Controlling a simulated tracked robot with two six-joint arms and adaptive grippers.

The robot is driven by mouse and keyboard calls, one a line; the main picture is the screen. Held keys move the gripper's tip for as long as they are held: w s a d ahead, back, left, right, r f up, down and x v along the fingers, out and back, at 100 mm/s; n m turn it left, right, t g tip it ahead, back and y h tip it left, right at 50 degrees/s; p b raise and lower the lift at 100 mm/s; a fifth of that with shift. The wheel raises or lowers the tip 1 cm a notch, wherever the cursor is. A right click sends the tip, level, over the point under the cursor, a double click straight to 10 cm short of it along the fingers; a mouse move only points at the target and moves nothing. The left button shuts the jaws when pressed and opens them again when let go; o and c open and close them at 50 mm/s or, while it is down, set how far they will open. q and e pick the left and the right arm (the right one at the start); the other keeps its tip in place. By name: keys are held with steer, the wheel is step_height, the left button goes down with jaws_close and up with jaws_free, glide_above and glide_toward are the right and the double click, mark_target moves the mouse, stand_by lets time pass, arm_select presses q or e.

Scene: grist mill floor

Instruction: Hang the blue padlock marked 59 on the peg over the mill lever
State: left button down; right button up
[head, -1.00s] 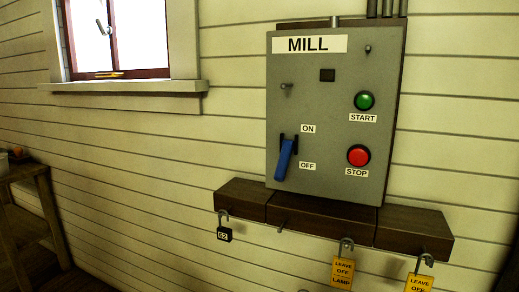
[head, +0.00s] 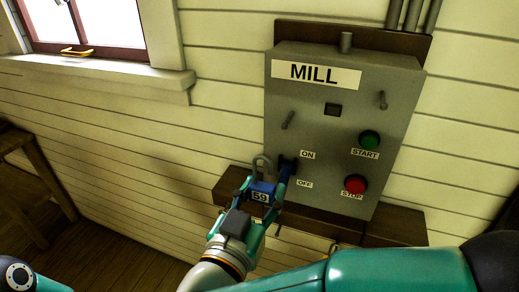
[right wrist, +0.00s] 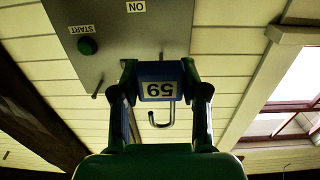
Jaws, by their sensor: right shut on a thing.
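The blue padlock (head: 264,187) has a white 59 label and a grey shackle pointing up in the head view. My right gripper (head: 262,192) is shut on its body, in front of the panel's lower left corner. The right wrist view shows the padlock (right wrist: 160,79) upside down between the fingers, its shackle seemingly open. The blue lever (head: 284,180) is just right of it, partly hidden. The bare peg (head: 288,120) sticks out of the grey panel above the lever, higher than the padlock and apart from it. My left gripper is out of view.
The MILL panel (head: 300,95) has another peg (head: 382,100) at upper right, a green START button (head: 369,140) and a red STOP button (head: 355,184). A dark wooden rail (head: 395,230) runs below, partly behind my right arm. A window sill (head: 110,78) is at left.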

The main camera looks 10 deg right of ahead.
steer(key=shift+r, duration=0.5)
glide_toward(290, 139)
steer(key=shift+w+d+r, duration=0.15)
steer(key=shift+d+r, duration=0.05)
steer(key=shift+r, duration=0.4)
stand_by(0.5)
steer(key=shift+p+x, duration=0.6)
steer(key=shift+x, duration=2.05)
stand_by(1.0)
steer(key=shift+f+b, duration=0.45)
steer(key=shift+f, duration=0.2)
stand_by(0.3)
steer(key=o, duration=1.2)
steer(key=shift+c, duration=0.2)
